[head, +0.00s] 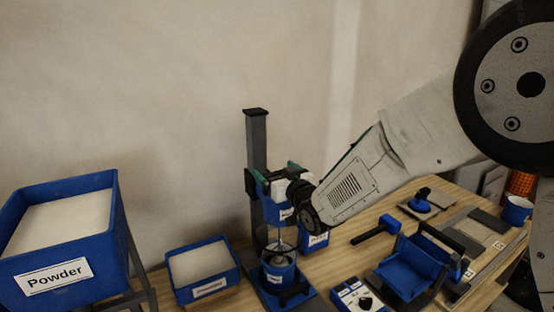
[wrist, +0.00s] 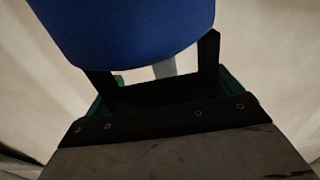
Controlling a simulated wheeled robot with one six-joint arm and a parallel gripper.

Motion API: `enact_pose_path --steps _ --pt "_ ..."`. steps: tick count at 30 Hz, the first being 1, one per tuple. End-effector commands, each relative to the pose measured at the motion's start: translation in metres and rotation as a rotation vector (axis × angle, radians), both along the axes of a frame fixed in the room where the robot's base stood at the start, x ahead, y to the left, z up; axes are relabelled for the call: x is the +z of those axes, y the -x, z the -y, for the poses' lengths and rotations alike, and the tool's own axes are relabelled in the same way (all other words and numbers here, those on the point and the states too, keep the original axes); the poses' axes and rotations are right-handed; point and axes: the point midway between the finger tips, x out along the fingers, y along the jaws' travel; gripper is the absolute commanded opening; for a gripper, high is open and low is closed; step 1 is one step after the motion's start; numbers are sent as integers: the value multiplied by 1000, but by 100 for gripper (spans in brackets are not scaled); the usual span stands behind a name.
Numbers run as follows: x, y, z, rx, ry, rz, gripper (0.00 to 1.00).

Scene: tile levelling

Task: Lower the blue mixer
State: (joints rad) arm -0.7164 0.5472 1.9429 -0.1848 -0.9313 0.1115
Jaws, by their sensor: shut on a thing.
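The blue mixer (head: 270,212) hangs on a dark upright stand (head: 257,145) in the head view. A thin metal shaft runs down from it to the blue cup (head: 279,274) on the stand's base; the shaft's lower end appears to be inside the cup. My gripper (head: 273,180) is at the mixer's upper part, shut on it. In the wrist view the mixer's blue body (wrist: 130,30) fills the top, with the dark fingers of my gripper (wrist: 155,72) on either side. Where the fingers touch the mixer is partly hidden.
A large powder bin (head: 115,235) stands at left, and a smaller powder tray (head: 235,262) is left of the stand. A control box (head: 348,293), a blue cradle (head: 405,272), a blue mallet (head: 370,236) and a cup (head: 517,208) are on the wooden table to the right. A wall stands behind.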

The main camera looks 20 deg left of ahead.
Motion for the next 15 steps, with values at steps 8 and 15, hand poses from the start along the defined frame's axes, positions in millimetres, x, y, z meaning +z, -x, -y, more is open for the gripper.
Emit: enact_pose_path --steps 8,15 --pt "-75 1 0 0 8 -6 50" --pt "-88 1 1 0 6 -5 50"
